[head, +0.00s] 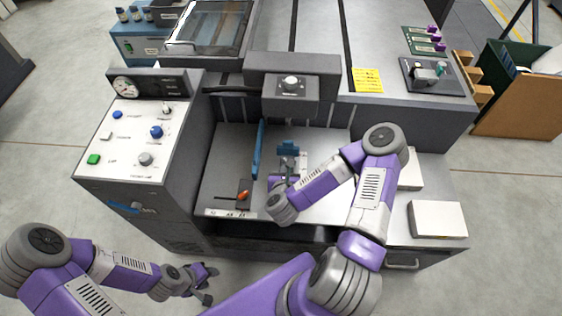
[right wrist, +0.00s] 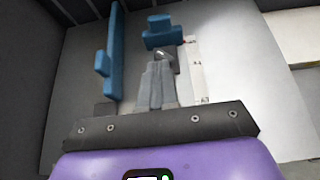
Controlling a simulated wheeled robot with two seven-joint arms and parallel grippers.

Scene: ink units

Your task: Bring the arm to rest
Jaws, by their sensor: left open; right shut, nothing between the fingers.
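My right arm reaches in from the right over the machine's grey bed (head: 228,160). Its gripper (head: 287,168) points away from me, just short of a small blue block (head: 288,148). In the right wrist view the right gripper's grey fingers (right wrist: 157,75) are together with nothing between them. The blue block (right wrist: 162,32) shows just beyond the fingertips; whether they touch it I cannot tell. My left gripper (head: 211,283) is open and empty, low in front of the machine and clear of it.
A tall blue guide (head: 259,148) stands left of the right gripper, and an orange-red knob (head: 243,195) sits nearer me. The press head (head: 290,90) overhangs the bed. A control panel (head: 128,140) is at left. A white box (head: 437,219) lies at right.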

